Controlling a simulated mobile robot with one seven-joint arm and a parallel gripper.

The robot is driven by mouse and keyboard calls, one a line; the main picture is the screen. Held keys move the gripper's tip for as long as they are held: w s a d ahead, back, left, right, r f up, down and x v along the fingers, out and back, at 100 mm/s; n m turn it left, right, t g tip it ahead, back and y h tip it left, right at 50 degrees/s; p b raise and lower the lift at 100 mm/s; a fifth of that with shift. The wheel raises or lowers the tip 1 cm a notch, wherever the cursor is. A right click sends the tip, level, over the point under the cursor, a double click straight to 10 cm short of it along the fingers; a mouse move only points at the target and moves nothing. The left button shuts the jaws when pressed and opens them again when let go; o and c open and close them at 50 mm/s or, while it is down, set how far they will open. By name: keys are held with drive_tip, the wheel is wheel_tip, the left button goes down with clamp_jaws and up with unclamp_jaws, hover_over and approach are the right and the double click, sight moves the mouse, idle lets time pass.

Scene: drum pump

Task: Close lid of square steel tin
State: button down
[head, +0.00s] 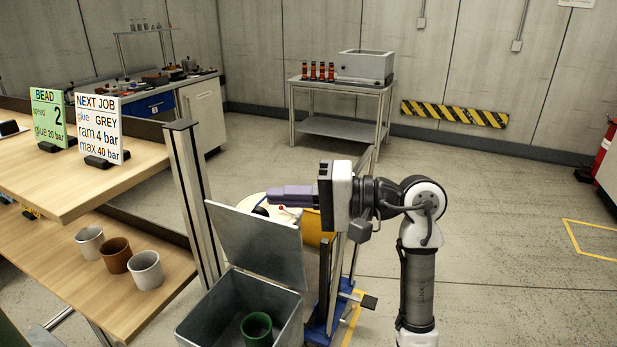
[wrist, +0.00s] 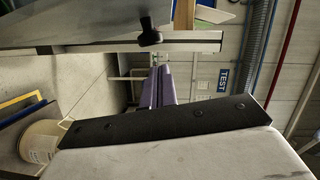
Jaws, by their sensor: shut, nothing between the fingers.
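The square steel tin (head: 215,312) stands low at the bottom centre of the head view, with its mouth open upward. Its lid (head: 255,240) is open, standing up and tilted from the tin's far side. A green cup (head: 257,330) shows inside the tin. My gripper (head: 272,195) is above and behind the lid's upper edge in the picture, its purple fingers pointing left. The fingers are shut and hold nothing; they also show in the wrist view (wrist: 158,88). No contact between fingers and lid is visible. I cannot surely identify the tin in the wrist view.
A wooden shelf unit (head: 100,180) with sign cards and several cups is at left, with its metal post (head: 192,190) beside the lid. Behind the lid are a pale drum top (head: 262,212) and a blue-based stand (head: 325,325).

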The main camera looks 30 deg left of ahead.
drive_tip(key=shift+s+d+f, duration=0.1)
drive_tip(key=shift+s+f, duration=0.05)
drive_tip(key=shift+s, duration=0.3)
drive_tip(key=shift+s+d+f, duration=0.1)
drive_tip(key=shift+s, duration=0.35)
drive_tip(key=shift+s, duration=0.1)
drive_tip(key=s+f+n+t+h+b, duration=0.1)
drive_tip(key=s+f+n+b, duration=0.3)
drive_tip(key=s+b, duration=0.4)
drive_tip(key=s+f+n+t+b, duration=0.2)
drive_tip(key=s+f+n+b, duration=0.2)
drive_tip(key=b, duration=1.3)
drive_tip(key=shift+s+d+f+n+t+h, duration=0.35)
drive_tip(key=shift+s+n, duration=0.35)
drive_tip(key=shift+s, duration=1.2)
drive_tip(key=shift+f, duration=0.1)
